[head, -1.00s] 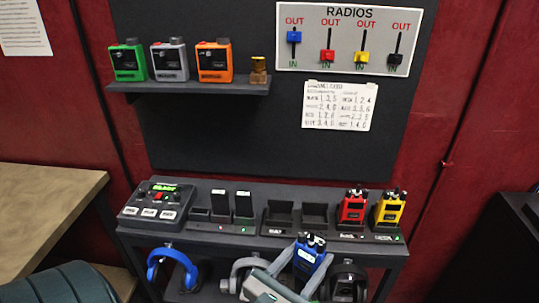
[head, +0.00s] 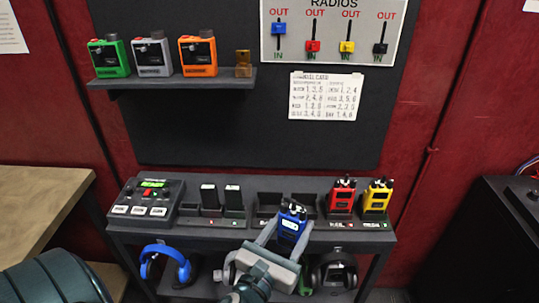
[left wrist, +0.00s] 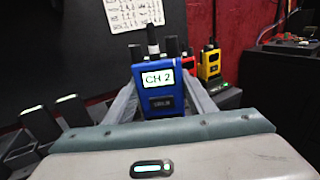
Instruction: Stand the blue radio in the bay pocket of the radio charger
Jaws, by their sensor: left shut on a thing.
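The blue radio (head: 292,222) is upright between the fingers of my left gripper (head: 284,230), which is shut on it. In the left wrist view the blue radio (left wrist: 158,82) shows a screen reading "CH 2". The radio charger (head: 332,222) is on the dark bench. Its red radio (head: 342,195) and yellow radio (head: 377,196) stand in the two right pockets. Two dark empty-looking bays (head: 268,201) lie to their left, partly hidden behind the blue radio and my gripper. The blue radio is in front of these bays. My right gripper is not in view.
A control box (head: 147,197) and two upright dark packs (head: 208,196) stand on the bench's left. Blue headphones (head: 166,265) and dark headphones (head: 334,270) hang below the front edge. A shelf (head: 172,82) above holds green, grey and orange devices. A wooden table (head: 40,195) is at left.

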